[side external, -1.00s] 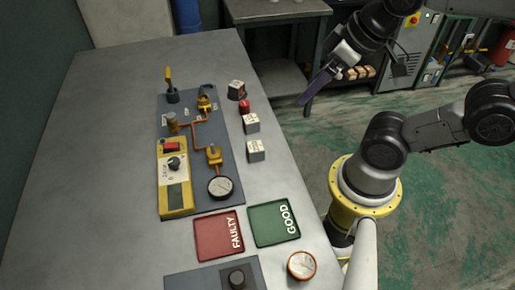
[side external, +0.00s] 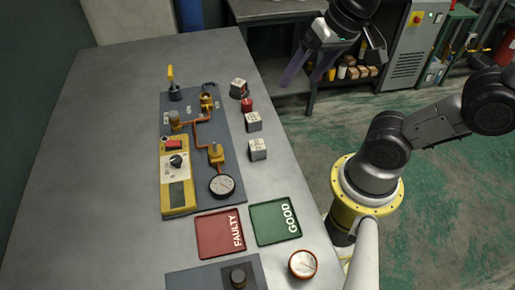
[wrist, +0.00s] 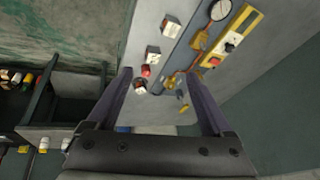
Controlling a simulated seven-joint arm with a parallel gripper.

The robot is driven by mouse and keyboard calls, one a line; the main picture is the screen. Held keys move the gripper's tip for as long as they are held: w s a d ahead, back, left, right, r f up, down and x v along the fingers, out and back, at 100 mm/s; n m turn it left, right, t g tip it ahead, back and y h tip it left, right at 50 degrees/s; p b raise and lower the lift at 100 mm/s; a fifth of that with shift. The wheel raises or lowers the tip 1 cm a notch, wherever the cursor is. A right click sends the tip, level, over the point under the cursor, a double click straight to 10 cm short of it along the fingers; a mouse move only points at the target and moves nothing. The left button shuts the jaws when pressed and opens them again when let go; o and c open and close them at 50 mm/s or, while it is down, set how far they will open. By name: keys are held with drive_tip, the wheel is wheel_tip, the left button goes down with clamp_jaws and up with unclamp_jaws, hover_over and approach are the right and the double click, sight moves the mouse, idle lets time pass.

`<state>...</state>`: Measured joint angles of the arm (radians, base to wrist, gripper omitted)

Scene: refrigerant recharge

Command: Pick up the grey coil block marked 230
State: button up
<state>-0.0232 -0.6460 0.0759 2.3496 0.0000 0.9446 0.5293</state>
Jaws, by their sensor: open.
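Three grey blocks stand in a row on the grey table, right of the dark panel: a far one (side external: 239,87), a middle one (side external: 253,122) and a near one (side external: 257,149). Their markings are too small to read, so I cannot tell which is 230. The wrist view also shows the far block (wrist: 140,86), the middle block (wrist: 153,54) and the near block (wrist: 171,25). My gripper (side external: 304,76) is open and empty, in the air right of the far block and off the table's right edge. Its two dark fingers (wrist: 158,75) are spread wide in the wrist view.
A small red part (side external: 247,105) sits between the far and middle blocks. The panel (side external: 236,135) carries copper pipes, brass valves and a gauge (side external: 222,186). A red FAULTY tray (side external: 215,232) and a green GOOD tray (side external: 270,222) lie nearer. A shelved bench (side external: 275,10) stands behind.

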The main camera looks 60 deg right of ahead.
drive_tip(key=w+a+f+m+g, duration=0.3)
drive_tip(key=w+f+m, duration=0.1)
drive_tip(key=w, duration=0.2)
drive_tip(key=g, duration=0.2)
hover_over(257, 144)
wheel_tip(257, 144, down, 4)
drive_tip(key=shift+n, duration=0.3)
drive_tip(key=f, duration=0.8)
drive_tip(key=shift+s+a+f, duration=0.1)
drive_tip(key=shift+s+a, duration=0.15)
drive_tip(key=shift+s, duration=0.05)
drive_tip(key=shift+w+d+f, duration=0.1)
drive_tip(key=shift+f, duration=1.25)
drive_tip(key=shift+w+d+f, duration=0.1)
drive_tip(key=shift+f, duration=1.25)
drive_tip(key=shift+c, duration=0.2)
clamp_jaws()
drive_tip(key=shift+r, duration=0.1)
